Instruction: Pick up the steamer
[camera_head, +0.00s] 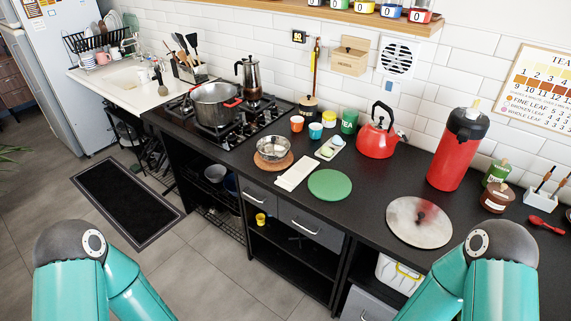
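I cannot tell for sure which vessel is the steamer. A steel pot (216,103) with red handles stands on the gas hob (250,125). A smaller steel bowl or basket (272,148) sits on a round wooden trivet (274,163) to the right of the hob. Only teal upper parts of my two arms show, at the lower left and lower right. Both my grippers are out of view.
A moka pot (248,76) stands at the back of the hob. A green round mat (330,185), a white cloth (296,171), a red kettle (379,132) and a tall red flask (458,150) are on the counter (365,192). Open shelves lie below it.

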